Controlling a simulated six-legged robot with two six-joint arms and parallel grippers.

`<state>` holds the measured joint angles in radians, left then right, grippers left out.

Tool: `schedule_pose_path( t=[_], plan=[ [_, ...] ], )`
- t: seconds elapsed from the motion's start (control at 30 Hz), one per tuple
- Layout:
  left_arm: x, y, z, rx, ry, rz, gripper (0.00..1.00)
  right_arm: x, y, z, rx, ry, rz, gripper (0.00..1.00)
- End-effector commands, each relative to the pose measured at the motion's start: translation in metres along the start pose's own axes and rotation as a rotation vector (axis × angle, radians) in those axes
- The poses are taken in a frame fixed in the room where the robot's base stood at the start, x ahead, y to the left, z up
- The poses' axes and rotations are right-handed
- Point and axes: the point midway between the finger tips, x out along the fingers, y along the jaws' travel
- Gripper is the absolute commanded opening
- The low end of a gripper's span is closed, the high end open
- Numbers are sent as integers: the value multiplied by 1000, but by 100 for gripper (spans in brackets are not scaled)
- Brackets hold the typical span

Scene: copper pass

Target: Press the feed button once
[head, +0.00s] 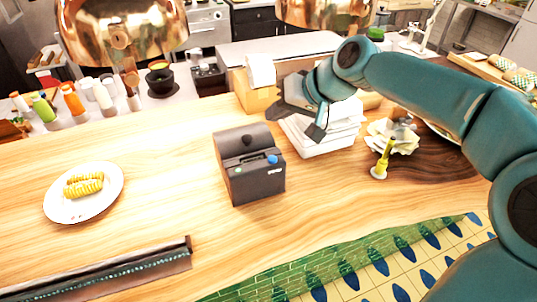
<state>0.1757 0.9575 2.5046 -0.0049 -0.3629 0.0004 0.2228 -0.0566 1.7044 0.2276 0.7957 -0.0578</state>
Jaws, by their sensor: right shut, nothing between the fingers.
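A dark grey ticket printer (258,188) stands on the wooden counter near the middle of the head view. I cannot read which is the feed button. My right gripper (316,133) is shut and empty, pointing down to the right of the printer. It is in front of a stack of white napkins or boxes (325,150) and apart from the printer. My left gripper is not in view.
A plate with corn (103,206) lies at the left. A yellow-handled spike (383,160) with papers stands at the right. A dark rail (110,275) and a patterned cloth (340,265) lie in front. Copper lamps (120,35) hang above. Wood around the printer is clear.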

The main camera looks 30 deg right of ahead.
Motion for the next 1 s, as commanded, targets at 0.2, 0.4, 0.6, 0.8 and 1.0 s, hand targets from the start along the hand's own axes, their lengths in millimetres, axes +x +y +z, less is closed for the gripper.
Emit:
schedule_pose_path(
  t=[0.2,0.4,0.6,0.8,1.0],
  plan=[
    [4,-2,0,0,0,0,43,3,2,4,0,0,0,0],
    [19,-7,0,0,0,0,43,18,11,13,0,0,0,0],
    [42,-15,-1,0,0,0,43,40,25,27,-1,0,0,0],
    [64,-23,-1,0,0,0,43,60,38,40,-1,1,0,0],
    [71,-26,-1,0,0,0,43,65,42,44,-1,1,-1,0]
  ],
)
